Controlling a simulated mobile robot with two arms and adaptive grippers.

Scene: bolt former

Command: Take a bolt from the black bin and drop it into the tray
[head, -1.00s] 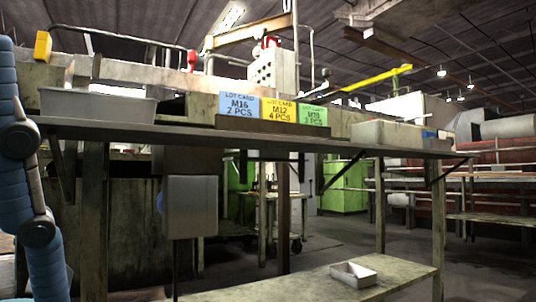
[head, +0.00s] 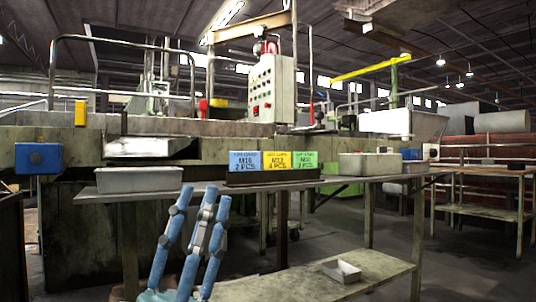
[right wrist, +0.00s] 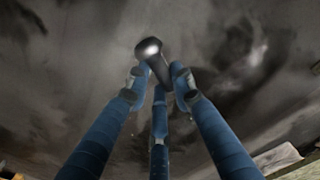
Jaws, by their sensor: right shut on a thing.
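My right gripper (right wrist: 158,78) shows in the right wrist view, its blue fingers shut on a dark bolt (right wrist: 154,56) with a shiny rounded end. The bolt is held at the fingertips, over a blurred grey background. My left gripper (head: 204,195) is in the lower middle of the head view, fingers up and tips apart, with nothing between them. A grey tray (head: 138,181) stands on the left of the workbench, behind and left of it. Another pale tray (head: 368,165) stands on the bench's right.
Blue, yellow and green lot cards (head: 276,160) stand mid-bench. A small white open box (head: 342,270) sits on the lower shelf (head: 375,263). A blue box (head: 39,158) is at the far left. A second table (head: 480,207) stands at right, with open floor between.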

